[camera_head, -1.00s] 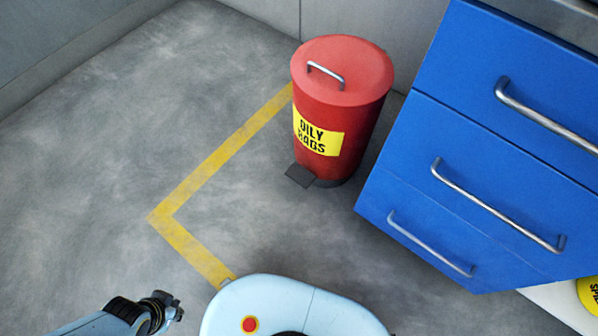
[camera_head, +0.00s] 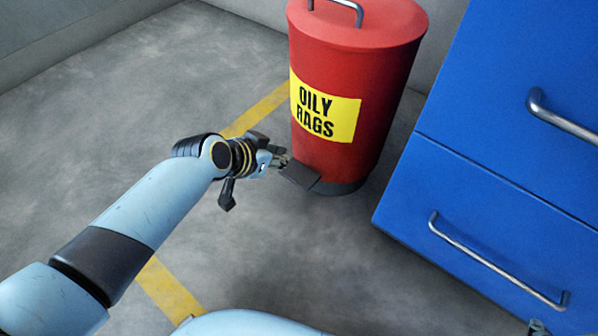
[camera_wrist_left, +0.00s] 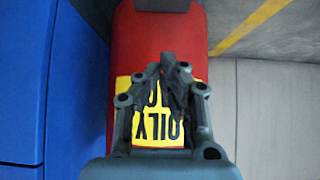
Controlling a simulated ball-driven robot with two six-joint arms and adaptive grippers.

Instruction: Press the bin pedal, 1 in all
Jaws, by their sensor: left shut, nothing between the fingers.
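The red bin (camera_head: 352,75) with a yellow "OILY RAGS" label stands on the floor with its lid down. Its dark pedal (camera_head: 300,175) sticks out at the base, toward the left. My left gripper (camera_head: 284,158) is shut and empty, at the pedal's upper left edge in the head view; I cannot tell whether it touches. In the left wrist view the shut fingers (camera_wrist_left: 175,68) lie in front of the bin (camera_wrist_left: 160,45) and cover part of its label.
A blue drawer cabinet (camera_head: 480,185) with metal handles stands close to the right of the bin. A yellow floor line (camera_head: 168,290) runs behind my left arm. The grey floor (camera_head: 90,130) to the left is clear. A wall (camera_head: 265,8) is behind.

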